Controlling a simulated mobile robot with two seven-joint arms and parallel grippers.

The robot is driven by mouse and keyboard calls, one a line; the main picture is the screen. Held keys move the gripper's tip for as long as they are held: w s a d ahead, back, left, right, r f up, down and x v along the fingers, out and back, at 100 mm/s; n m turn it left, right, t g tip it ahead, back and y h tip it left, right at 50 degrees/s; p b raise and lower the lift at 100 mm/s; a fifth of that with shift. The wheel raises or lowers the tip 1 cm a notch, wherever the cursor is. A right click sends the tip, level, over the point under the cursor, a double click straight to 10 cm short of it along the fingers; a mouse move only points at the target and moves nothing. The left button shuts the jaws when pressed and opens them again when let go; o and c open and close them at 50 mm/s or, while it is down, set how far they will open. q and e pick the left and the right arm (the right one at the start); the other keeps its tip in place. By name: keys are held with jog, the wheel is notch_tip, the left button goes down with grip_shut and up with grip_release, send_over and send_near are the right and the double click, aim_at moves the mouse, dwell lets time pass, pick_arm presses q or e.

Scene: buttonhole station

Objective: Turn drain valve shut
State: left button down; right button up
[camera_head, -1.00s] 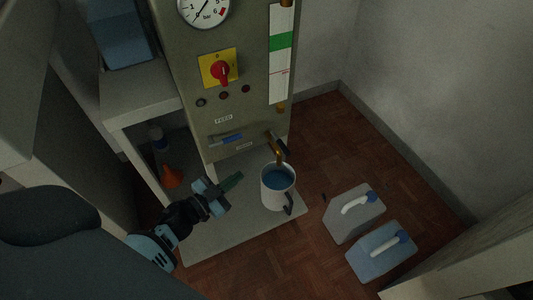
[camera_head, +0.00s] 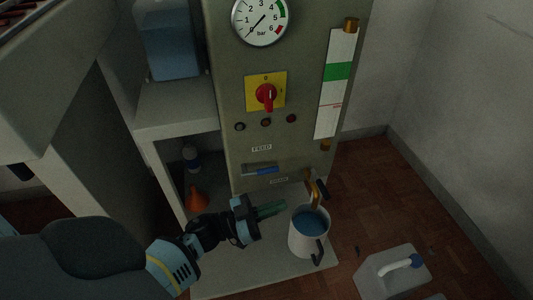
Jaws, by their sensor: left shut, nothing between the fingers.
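The drain valve (camera_head: 314,188) is a brass tap low on the front of the grey-green cabinet, with a dark lever slanting to the right at its top. A white mug (camera_head: 296,236) holding blue liquid stands upright under its spout. I cannot tell whether liquid is running from the spout. My left gripper (camera_head: 284,206) is shut and empty, its fingertips pointing right, just left of the mug's rim and apart from the tap. My right gripper is not in view.
A blue-handled feed valve (camera_head: 262,170) sits left of the tap. The mug stands on a grey base plate (camera_head: 235,277). A side shelf (camera_head: 178,108) holds a blue tank (camera_head: 168,50); an orange funnel (camera_head: 196,200) is below.

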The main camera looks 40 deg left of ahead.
aim_at(319, 187)
pick_arm(q)
jog(key=b+x, duration=0.2)
jog(key=x, duration=0.7)
